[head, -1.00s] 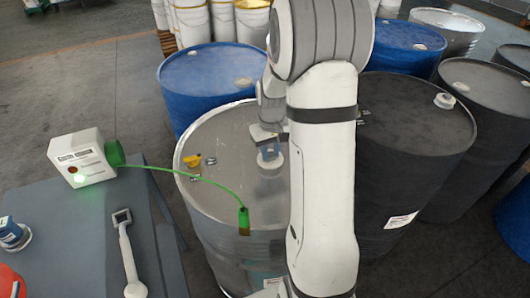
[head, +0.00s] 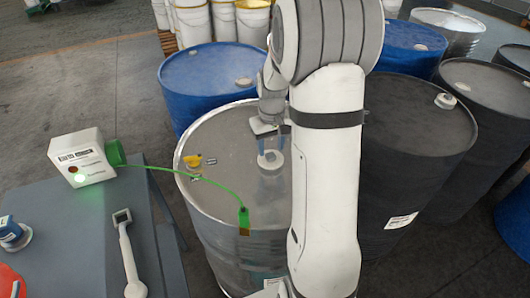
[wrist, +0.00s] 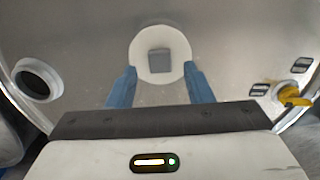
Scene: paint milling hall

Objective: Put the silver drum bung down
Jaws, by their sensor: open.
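The silver drum bung (head: 270,160) is a pale round cap lying on the grey metal top of the silver drum (head: 230,140). In the wrist view the bung (wrist: 160,67) shows a grey square in its middle. My gripper (wrist: 160,72) is open, with its two blue fingers apart and nothing held between them. The bung appears just beyond the fingertips, centred between them. In the head view my gripper is above the bung, with my arm hiding the drum's right part. A round opening with a pale rim (wrist: 38,80) shows at the left in the wrist view.
A yellow fitting (head: 194,160) sits at the drum top's left, beside small dark-and-pale pieces. A green cable runs from a box (head: 80,158) to a clip (head: 244,217) on the drum's front rim. Blue drums (head: 205,75) and dark drums (head: 415,120) stand close around.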

